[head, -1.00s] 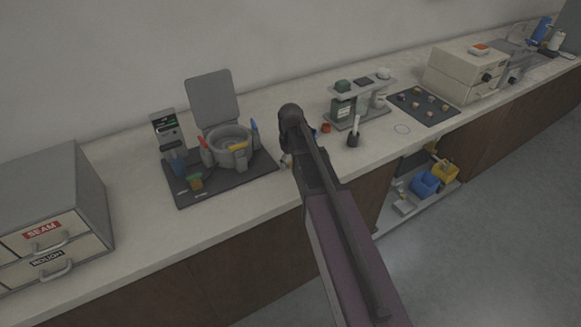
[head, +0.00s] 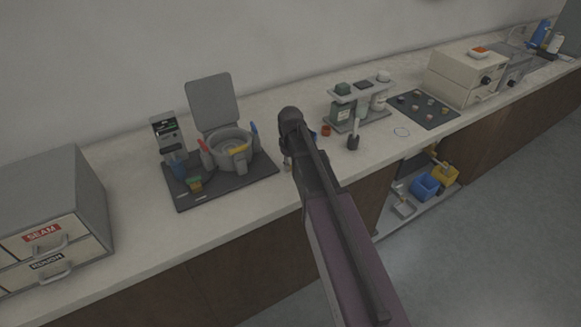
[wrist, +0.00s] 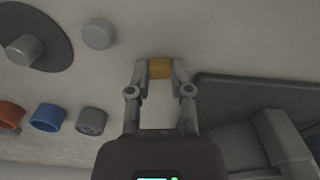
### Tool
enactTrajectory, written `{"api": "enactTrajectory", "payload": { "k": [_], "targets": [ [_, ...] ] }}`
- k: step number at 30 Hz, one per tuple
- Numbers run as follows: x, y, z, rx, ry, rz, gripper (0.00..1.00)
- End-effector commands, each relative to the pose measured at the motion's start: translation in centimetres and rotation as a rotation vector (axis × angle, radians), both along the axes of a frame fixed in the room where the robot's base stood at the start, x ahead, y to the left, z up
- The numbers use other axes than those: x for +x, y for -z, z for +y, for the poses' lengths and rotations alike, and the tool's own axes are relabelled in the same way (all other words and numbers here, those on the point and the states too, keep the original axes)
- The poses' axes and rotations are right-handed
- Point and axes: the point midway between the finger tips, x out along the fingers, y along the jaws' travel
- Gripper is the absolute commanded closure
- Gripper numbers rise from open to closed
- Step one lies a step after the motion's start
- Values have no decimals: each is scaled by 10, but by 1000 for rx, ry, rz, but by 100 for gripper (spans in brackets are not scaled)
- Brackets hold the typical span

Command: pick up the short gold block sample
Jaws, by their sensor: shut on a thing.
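The short gold block sample (wrist: 160,68) sits between the two fingertips of my gripper (wrist: 160,72) in the wrist view. The fingers touch it from left and right, and my gripper is shut on it. The wrist view does not clearly show whether the block is still on the counter. In the head view my arm covers most of the gripper and the block, near the counter's front edge beside the dark mat.
The mounting press (head: 230,145) with its raised lid stands on a dark mat (head: 185,203) left of my arm. Orange (wrist: 10,115), blue (wrist: 47,117) and grey (wrist: 91,121) rings lie nearby. A bottle rack (head: 340,123) stands to the right. A drawer cabinet (head: 60,190) is far left.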

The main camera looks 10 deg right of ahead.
Motion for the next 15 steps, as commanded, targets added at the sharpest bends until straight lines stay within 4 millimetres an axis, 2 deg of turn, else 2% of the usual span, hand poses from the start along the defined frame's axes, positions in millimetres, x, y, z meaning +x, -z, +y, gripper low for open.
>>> {"api": "enactTrajectory", "payload": {
  "k": [8,15],
  "targets": [
    [0,-5,0,0,0,0,100],
    [0,-19,0,0,0,0,100]
  ]
}}
